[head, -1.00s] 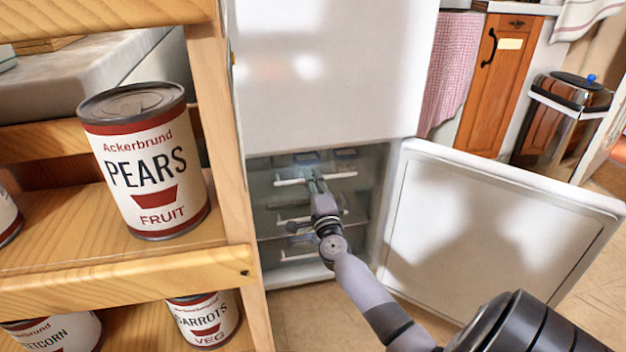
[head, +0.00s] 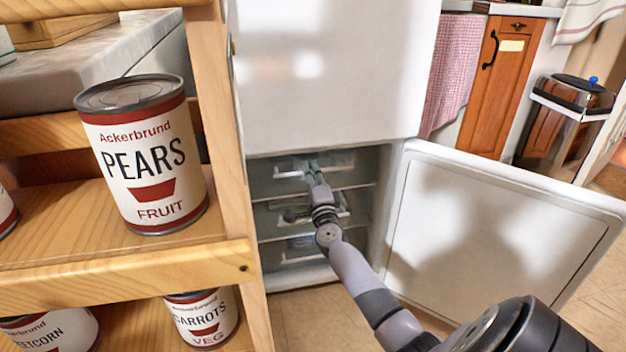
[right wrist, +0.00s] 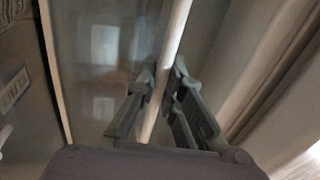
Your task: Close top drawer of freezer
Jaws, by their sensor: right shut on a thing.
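The white freezer compartment (head: 303,278) is the lower part of a tall fridge, and its door (head: 470,245) stands open to the right. Inside, drawers with clear fronts sit one above the other. The top drawer (head: 345,162) appears at or nearly level with those below; any small gap is hard to judge. My right gripper (head: 311,168) reaches into the compartment at the top drawer's front. In the right wrist view its fingers (right wrist: 163,78) are on either side of a pale bar, the drawer's edge (right wrist: 172,45), shut on it. My left gripper is out of view.
A wooden shelf (head: 120,270) with a pears can (head: 145,155) and other cans stands close on the left. The closed upper fridge door (head: 335,75) is above the compartment. A bin (head: 565,120) is at the back right. Some floor shows below the freezer.

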